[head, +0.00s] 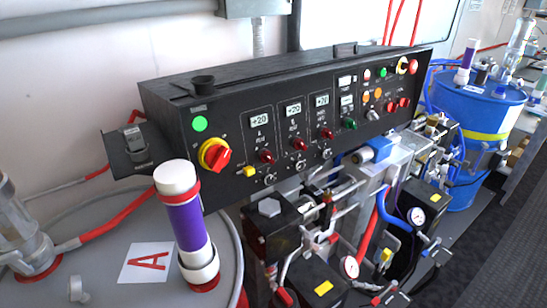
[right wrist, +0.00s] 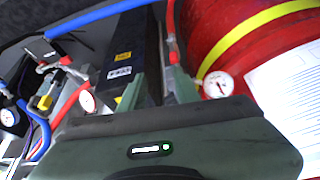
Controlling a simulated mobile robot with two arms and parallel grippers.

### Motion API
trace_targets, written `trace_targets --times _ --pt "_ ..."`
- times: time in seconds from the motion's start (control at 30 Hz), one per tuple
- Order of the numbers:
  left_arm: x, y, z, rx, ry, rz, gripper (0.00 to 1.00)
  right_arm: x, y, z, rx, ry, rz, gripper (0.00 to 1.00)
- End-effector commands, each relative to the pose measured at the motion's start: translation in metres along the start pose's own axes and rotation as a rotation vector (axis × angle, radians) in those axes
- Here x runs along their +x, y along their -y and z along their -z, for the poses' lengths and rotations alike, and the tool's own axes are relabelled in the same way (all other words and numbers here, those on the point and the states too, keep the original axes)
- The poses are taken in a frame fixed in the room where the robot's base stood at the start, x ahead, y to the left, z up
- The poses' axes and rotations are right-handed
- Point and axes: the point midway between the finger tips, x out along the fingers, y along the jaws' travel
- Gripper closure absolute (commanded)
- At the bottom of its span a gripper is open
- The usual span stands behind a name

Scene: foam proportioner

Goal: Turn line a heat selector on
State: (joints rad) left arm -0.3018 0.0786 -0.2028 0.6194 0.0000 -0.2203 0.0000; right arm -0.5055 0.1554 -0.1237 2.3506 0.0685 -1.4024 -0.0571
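The black control panel (head: 290,110) faces me in the head view. Its leftmost heating column, which looks like line A, has a +20 display (head: 259,119), a red lamp (head: 266,156) and a small selector knob (head: 270,180) at the bottom. The knob's pointer direction is too small to read. Neither gripper shows in the head view. In the right wrist view my right gripper (right wrist: 155,82) has its two green fingers apart, with nothing visibly held between them. It points towards pipes and gauges, and the panel face is not recognisable there. My left gripper is out of sight.
A red-and-yellow main switch (head: 215,155) sits at the panel's left. A purple-and-white cylinder (head: 185,225) stands in front, near the "A" label (head: 148,262). Pipes and gauges (head: 350,267) fill the space below. A blue drum (head: 470,135) stands at right; a red drum (right wrist: 240,50) shows in the wrist view.

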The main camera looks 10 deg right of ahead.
Motion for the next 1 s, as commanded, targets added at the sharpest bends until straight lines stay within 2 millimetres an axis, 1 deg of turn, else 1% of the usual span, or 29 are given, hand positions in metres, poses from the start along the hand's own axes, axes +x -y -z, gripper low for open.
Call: trace_targets --times 0.03,0.07,0.1,0.13,0.17,0.2,0.27,0.3,0.37,0.4,0.5,0.6,0.7,0.8,1.0 --pt "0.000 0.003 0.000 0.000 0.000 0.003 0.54 0.000 -0.006 0.031 -0.053 -0.088 0.006 0.68" --pt "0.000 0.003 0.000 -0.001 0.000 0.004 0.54 -0.002 -0.007 0.048 -0.083 -0.138 0.013 0.68" --pt "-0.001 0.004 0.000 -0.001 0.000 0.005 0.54 -0.006 -0.009 0.071 -0.123 -0.207 0.021 0.68" --pt "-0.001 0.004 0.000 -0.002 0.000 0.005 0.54 -0.009 -0.010 0.089 -0.154 -0.262 0.026 0.68" --pt "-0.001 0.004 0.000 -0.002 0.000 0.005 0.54 -0.015 -0.011 0.107 -0.185 -0.318 0.031 0.68" --pt "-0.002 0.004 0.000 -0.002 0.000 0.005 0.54 -0.023 -0.013 0.133 -0.229 -0.397 0.033 0.68" --pt "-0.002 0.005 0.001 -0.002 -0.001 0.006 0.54 -0.039 -0.016 0.171 -0.296 -0.520 0.034 0.68" --pt "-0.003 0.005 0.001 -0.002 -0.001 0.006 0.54 -0.054 -0.018 0.197 -0.340 -0.608 0.031 0.68" --pt "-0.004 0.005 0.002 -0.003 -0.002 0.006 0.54 -0.079 -0.021 0.235 -0.406 -0.740 0.020 0.68" --pt "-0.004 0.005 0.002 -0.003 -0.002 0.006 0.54 -0.098 -0.024 0.258 -0.445 -0.827 0.009 0.68" --pt "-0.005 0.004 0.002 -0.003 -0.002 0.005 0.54 -0.142 -0.030 0.303 -0.521 -1.013 -0.023 0.68" --pt "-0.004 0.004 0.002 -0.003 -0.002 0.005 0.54 -0.166 -0.038 0.327 -0.550 -1.119 -0.051 0.68" --pt "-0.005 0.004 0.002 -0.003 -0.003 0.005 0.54 -0.180 -0.041 0.340 -0.562 -1.174 -0.067 0.68" --pt "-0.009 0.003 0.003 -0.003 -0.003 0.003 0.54 -0.181 -0.041 0.350 -0.562 -1.189 -0.070 0.68" --pt "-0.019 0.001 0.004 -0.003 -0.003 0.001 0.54 -0.170 -0.033 0.379 -0.558 -1.187 -0.068 0.68"
